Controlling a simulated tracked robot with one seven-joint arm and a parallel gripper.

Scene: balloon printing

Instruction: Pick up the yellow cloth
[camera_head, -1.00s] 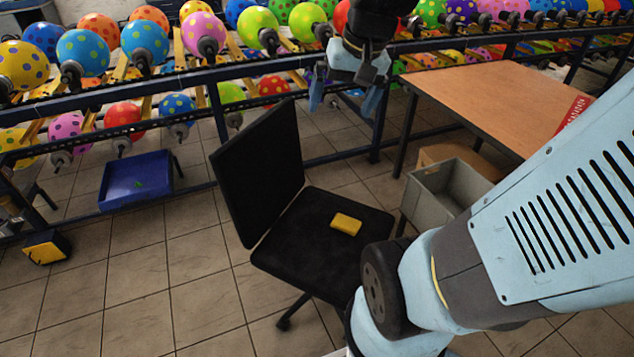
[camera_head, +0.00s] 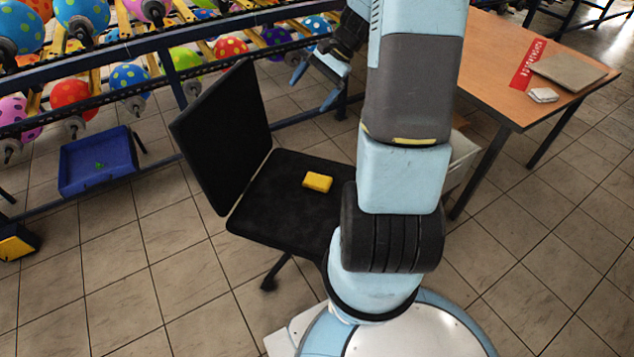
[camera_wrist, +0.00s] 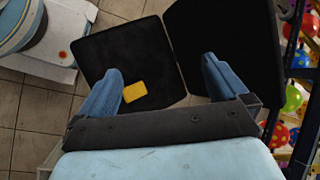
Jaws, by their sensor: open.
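The yellow cloth (camera_head: 317,182) is a small folded yellow block lying on the seat of a black office chair (camera_head: 268,205). In the wrist view the yellow cloth (camera_wrist: 134,92) shows between my two fingers, nearer the left one, with the black seat (camera_wrist: 125,60) under it. My gripper (camera_head: 315,85) is above and behind the seat in the head view, apart from the cloth. In the wrist view my gripper (camera_wrist: 165,85) has its blue fingers wide apart with nothing held.
The chair's upright backrest (camera_head: 222,135) stands left of the seat. Behind is a balloon rack with a dark blue rail (camera_head: 165,45). A blue tray (camera_head: 95,165) is at left. A wooden table (camera_head: 500,75) and a grey crate (camera_head: 462,155) are at right. Floor in front is clear.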

